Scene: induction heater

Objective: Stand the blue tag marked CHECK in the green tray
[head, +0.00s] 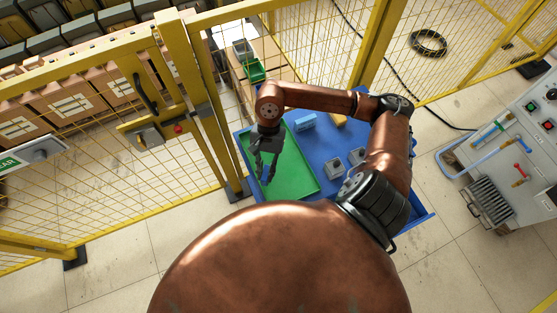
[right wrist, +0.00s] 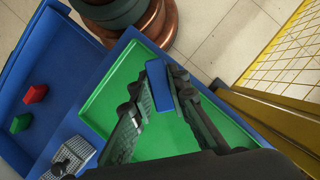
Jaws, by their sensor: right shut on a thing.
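My right gripper (head: 267,170) is over the green tray (head: 302,179), pointing down. In the right wrist view its fingers (right wrist: 161,92) are shut on a small blue tag (right wrist: 156,80). The tag is between the fingertips above the green tray floor (right wrist: 105,98); I cannot tell whether it touches it. No marking on it can be read. A light blue block-like piece (head: 305,122) stands on the blue table beside the tray; its marking is not readable either. My left gripper is not in view.
The blue table (head: 322,192) holds two grey metal blocks (head: 333,168) and a yellow piece (head: 340,120). The wrist view shows a red block (right wrist: 35,93) and a green block (right wrist: 20,123). A yellow mesh fence (head: 205,130) stands close left of the table.

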